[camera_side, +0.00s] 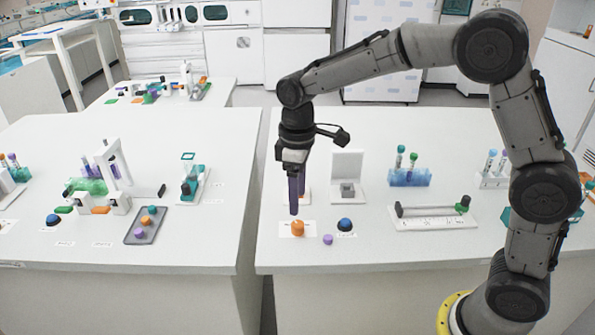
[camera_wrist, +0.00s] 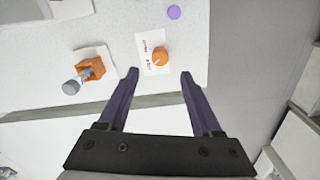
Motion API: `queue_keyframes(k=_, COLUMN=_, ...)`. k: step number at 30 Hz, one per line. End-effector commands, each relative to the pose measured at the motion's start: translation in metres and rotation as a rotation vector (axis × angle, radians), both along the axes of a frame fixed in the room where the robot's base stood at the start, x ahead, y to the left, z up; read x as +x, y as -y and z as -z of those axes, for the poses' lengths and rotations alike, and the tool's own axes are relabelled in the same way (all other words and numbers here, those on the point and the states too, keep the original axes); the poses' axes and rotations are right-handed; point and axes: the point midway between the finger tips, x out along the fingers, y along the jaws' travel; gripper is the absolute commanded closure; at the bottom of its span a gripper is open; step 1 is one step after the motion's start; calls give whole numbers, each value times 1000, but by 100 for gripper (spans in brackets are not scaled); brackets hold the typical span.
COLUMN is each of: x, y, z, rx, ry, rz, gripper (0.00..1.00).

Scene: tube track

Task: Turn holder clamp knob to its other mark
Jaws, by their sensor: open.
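An orange knob (camera_side: 298,228) sits on a white plate near the front edge of the right-hand table. In the wrist view the orange knob (camera_wrist: 160,55) has a pale pointer line, and its white plate (camera_wrist: 145,65) carries small printed marks that I cannot read. I take this to be the holder clamp knob. My gripper (camera_side: 294,210) points down just above the knob. In the wrist view my gripper (camera_wrist: 159,74) has its two dark purple fingers apart, with nothing between them; the knob shows just beyond the gap, not touched.
An orange holder (camera_wrist: 91,68) with a grey-topped piece stands near the knob. A purple cap (camera_side: 327,239) and a blue dome (camera_side: 345,224) lie to its right. Behind are a white stand (camera_side: 347,165), a blue tube rack (camera_side: 409,178) and a white rail fixture (camera_side: 435,222).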

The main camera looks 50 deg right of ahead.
Motion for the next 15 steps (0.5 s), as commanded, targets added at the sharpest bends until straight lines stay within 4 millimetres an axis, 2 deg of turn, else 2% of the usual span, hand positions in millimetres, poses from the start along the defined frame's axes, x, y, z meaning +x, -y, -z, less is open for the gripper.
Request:
queue_keyframes(k=1, x=1, y=0, z=-12, rx=1, ry=5, rz=0, gripper=34)
queue_keyframes(k=6, x=1, y=0, z=-41, rx=1, ry=4, rz=0, gripper=34)
queue_keyframes(k=10, x=1, y=0, z=-54, rx=1, ry=3, rz=0, gripper=34)
queue_keyframes(k=15, x=0, y=0, z=-60, rx=1, ry=1, rz=0, gripper=34)
